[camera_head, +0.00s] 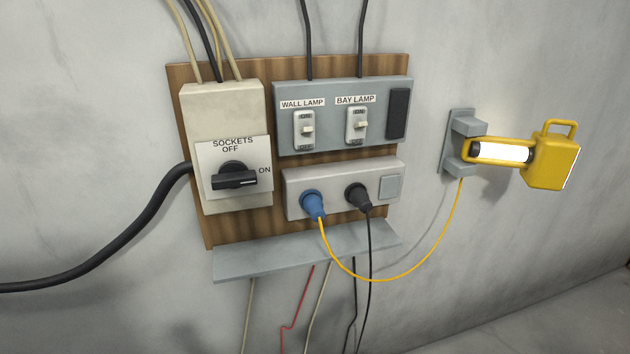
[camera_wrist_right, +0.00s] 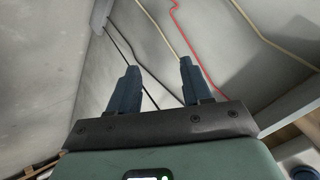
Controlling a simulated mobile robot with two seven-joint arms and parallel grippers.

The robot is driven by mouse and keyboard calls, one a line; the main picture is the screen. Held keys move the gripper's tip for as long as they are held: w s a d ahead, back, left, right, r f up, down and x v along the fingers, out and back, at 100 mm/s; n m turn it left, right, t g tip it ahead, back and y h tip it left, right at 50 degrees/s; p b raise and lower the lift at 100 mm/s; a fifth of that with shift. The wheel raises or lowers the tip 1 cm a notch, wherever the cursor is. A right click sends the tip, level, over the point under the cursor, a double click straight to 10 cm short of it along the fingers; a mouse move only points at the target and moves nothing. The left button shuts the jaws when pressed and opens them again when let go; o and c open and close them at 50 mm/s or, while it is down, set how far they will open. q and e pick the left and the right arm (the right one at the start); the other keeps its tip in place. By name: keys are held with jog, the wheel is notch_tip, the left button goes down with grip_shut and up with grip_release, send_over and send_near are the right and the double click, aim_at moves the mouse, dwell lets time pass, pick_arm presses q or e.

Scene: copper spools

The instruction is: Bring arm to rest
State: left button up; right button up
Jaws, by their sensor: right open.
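My right gripper (camera_wrist_right: 158,85) shows in the right wrist view, with its two dark fingers apart and nothing between them. Beyond the fingers are the wall and some hanging cables. Neither of my grippers shows in the head view. My left gripper is in no view.
A wooden board (camera_head: 290,68) holds a rotary switch box (camera_head: 228,105), a lamp switch panel (camera_head: 340,90) and a socket strip (camera_head: 335,185) with a blue plug (camera_head: 312,204) and a black plug (camera_head: 358,197). A shelf (camera_head: 300,250) juts out below. A lit yellow lamp (camera_head: 550,160) sits at the right.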

jog(key=s+d+f+n+g+p, duration=0.1)
jog(key=s+d+f+g, duration=0.5)
jog(key=s+f, duration=0.6)
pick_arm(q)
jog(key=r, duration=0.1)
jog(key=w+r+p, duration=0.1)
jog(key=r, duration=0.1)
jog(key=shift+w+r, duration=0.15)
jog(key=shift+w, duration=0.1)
pick_arm(e)
jog(key=s+d+f+g, duration=0.1)
jog(key=s+f+g, duration=0.1)
jog(key=s, duration=0.6)
jog(key=s+d+f+n+g+y, duration=0.1)
jog(key=s+d+f, duration=0.1)
jog(key=s+f, duration=0.3)
jog(key=s, duration=0.3)
jog(key=shift+d+g, duration=0.3)
jog(key=shift+g, duration=0.1)
